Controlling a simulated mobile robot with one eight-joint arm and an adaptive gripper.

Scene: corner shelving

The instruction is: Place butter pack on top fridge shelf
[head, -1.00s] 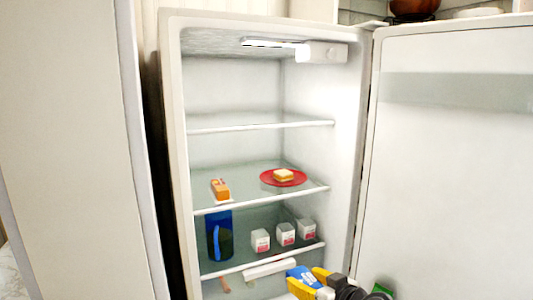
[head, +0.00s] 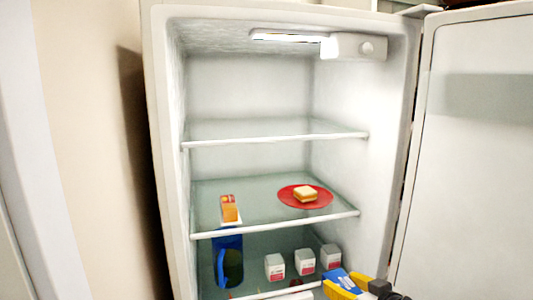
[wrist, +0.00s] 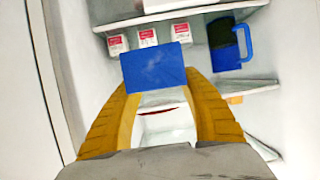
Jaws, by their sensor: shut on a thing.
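The open fridge's top shelf (head: 270,140) is a clear glass shelf with a white front edge, and it is empty. My gripper (head: 355,287) is low at the right in the head view, in front of the lower shelves. In the wrist view, its yellow fingers (wrist: 157,97) are shut on a blue, flat-faced pack (wrist: 155,68), which I take to be the butter pack. The pack also shows partly in the head view (head: 338,279); my fingers hide some of it. The gripper is well below the top shelf.
The middle shelf holds an orange-and-white carton (head: 229,209) and a red plate (head: 290,203) with a sandwich (head: 306,194). Below are a blue jug (head: 222,265) and several white cartons (head: 275,267). The fridge door (head: 480,180) stands open at the right.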

